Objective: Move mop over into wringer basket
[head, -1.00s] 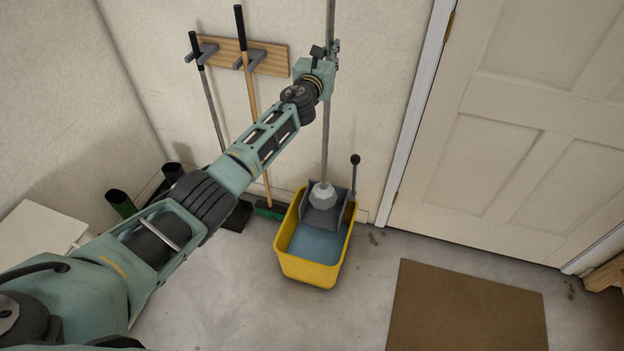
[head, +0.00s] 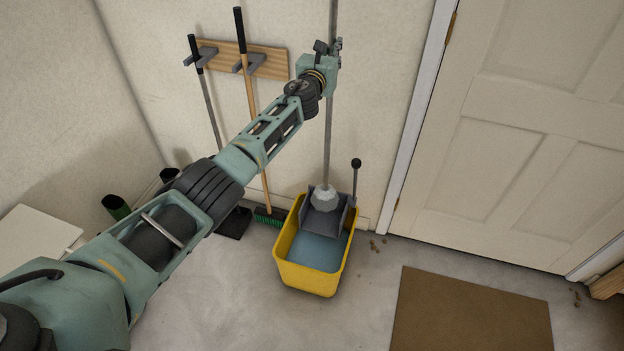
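The mop has a long grey pole (head: 328,140) and a pale grey head (head: 324,198). It hangs upright near the wall. My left gripper (head: 333,52) is shut on the pole high up. The yellow bucket (head: 307,277) stands on the floor below, with blue water in its front part. The grey wringer basket (head: 321,222) sits at the back of the bucket. The mop head shows over the back part of the wringer basket; I cannot tell whether it is inside or just above it. My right gripper is not in view.
The wringer's lever (head: 355,180) stands up at the right. A wooden wall rack (head: 268,60) holds a green broom (head: 270,216) and a dark-handled tool left of the bucket. A brown mat (head: 470,312) lies before the white door (head: 540,120). Floor in front is clear.

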